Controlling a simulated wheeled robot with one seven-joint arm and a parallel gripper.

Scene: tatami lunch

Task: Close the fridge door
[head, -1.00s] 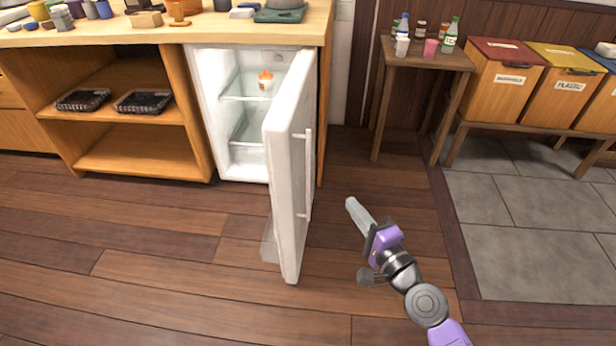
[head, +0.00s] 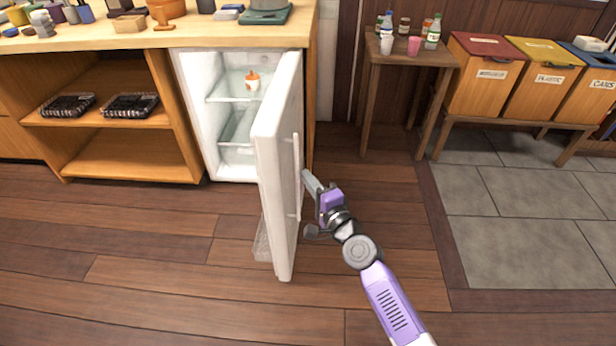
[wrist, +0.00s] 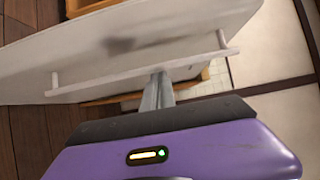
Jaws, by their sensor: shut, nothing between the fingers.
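The white fridge (head: 198,110) is built in under the wooden counter, and its door (head: 274,170) stands wide open, swung out toward me. The door's outer face, with a long vertical handle (head: 298,178), is on the right. My gripper (head: 308,178) is shut and empty, close to the right of the handle side of the door. In the wrist view the door (wrist: 120,50) fills the upper part, and my shut fingers (wrist: 157,84) point at it near the handle bar (wrist: 140,75). I cannot tell whether they touch it.
An orange-capped bottle (head: 252,81) stands on a fridge shelf. A small wooden table (head: 410,55) with bottles and cups is to the right, beside labelled bins (head: 484,78). Open shelves (head: 130,155) are left of the fridge. The wooden floor in front is clear.

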